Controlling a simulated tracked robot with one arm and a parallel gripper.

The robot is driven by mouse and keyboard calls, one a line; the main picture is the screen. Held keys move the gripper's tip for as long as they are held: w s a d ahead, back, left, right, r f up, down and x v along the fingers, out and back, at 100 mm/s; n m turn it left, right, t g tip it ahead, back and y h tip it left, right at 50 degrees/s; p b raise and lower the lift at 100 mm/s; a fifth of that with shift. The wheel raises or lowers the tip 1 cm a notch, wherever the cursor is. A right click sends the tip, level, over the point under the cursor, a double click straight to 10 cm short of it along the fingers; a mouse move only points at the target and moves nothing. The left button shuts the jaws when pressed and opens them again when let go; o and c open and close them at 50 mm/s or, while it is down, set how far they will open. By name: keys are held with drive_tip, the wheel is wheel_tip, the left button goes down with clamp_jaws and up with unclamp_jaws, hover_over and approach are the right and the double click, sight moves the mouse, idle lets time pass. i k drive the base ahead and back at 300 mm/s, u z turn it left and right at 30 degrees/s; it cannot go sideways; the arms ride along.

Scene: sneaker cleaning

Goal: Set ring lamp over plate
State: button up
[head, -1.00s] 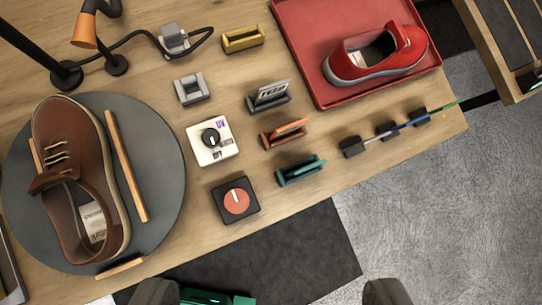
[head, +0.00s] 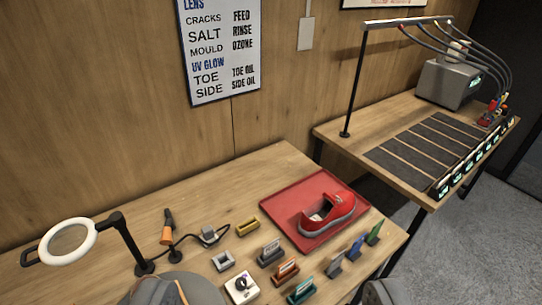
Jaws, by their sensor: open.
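The ring lamp (head: 68,222) is at the left, a white ring with a black handle on its left side. A black arm joins it to a black post (head: 132,243) standing on the wooden table. The ring hangs left of the post, not over the plate. The grey round plate (head: 207,288) shows only in part at the bottom edge; my left finger and the frame edge hide much of it. The shoe on it is barely visible. My gripper (head: 268,292) is open and empty, its fingers apart at the bottom edge, well right of the lamp.
An orange-headed lamp (head: 167,236) on a thin neck stands near the post. Small holders and a white dial box (head: 241,287) sit mid-table. A red tray (head: 281,203) holds a red shoe (head: 328,212). A second bench (head: 375,122) stands at the right by the wall.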

sight(117, 219)
drive_tip(key=k, duration=0.65)
drive_tip(key=u, duration=0.55)
drive_tip(key=i, duration=1.5)
drive_tip(key=z, duration=0.4)
